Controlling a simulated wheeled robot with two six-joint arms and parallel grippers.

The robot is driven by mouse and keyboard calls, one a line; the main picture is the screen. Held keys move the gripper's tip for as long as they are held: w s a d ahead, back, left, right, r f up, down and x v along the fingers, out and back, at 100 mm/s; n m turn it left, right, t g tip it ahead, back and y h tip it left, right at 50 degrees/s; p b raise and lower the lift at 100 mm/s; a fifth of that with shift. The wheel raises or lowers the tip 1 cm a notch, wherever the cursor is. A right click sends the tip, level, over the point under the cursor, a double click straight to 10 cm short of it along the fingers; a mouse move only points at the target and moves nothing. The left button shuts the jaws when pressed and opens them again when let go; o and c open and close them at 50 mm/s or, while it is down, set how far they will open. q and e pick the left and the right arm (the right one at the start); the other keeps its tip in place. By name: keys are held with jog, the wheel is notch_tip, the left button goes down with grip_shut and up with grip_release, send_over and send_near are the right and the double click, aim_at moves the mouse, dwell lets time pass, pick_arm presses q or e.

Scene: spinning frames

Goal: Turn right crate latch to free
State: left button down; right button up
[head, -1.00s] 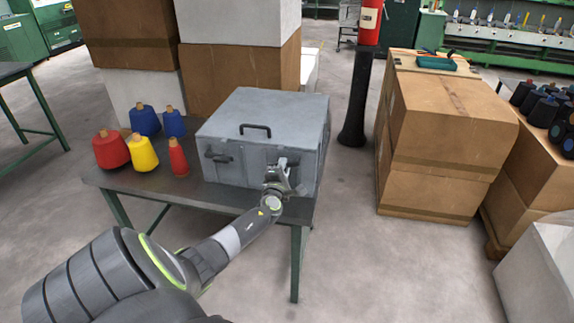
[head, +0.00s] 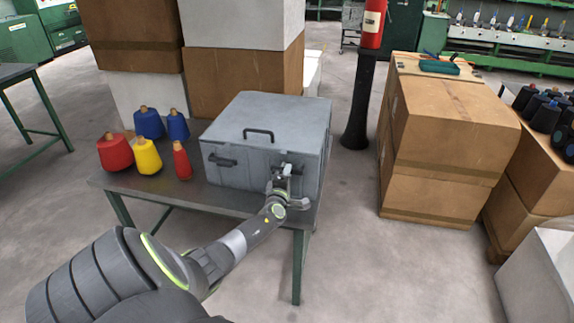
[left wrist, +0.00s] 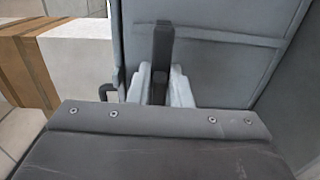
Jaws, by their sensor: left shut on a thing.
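The grey crate (head: 262,125) stands on the table with a handle (head: 258,133) on its lid. Its left latch (head: 222,161) is a dark bar lying level on the front. The right latch (head: 297,168) is partly hidden by my left gripper (head: 283,172), which reaches the crate's front from below. In the left wrist view the dark latch bar (left wrist: 163,48) stands between the light grey fingers of my left gripper (left wrist: 162,88), shut on it. The latch's exact angle on the crate is hard to tell. My right gripper is not in view.
Red, yellow and blue yarn cones (head: 147,157) stand left of the crate on the table (head: 130,182). Stacked boxes (head: 235,80) rise behind it. A dark post (head: 359,105) and cardboard boxes (head: 450,115) stand to the right, with open floor between them and the table.

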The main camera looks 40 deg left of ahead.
pick_arm(q)
jog(key=c, duration=1.4)
grip_release()
jog(key=shift+w, duration=0.1)
jog(key=shift+c, duration=0.2)
jog(key=p+v, duration=0.3)
jog(key=v, duration=1.4)
jog(key=shift+s, duration=0.25)
jog(key=shift+f, duration=0.1)
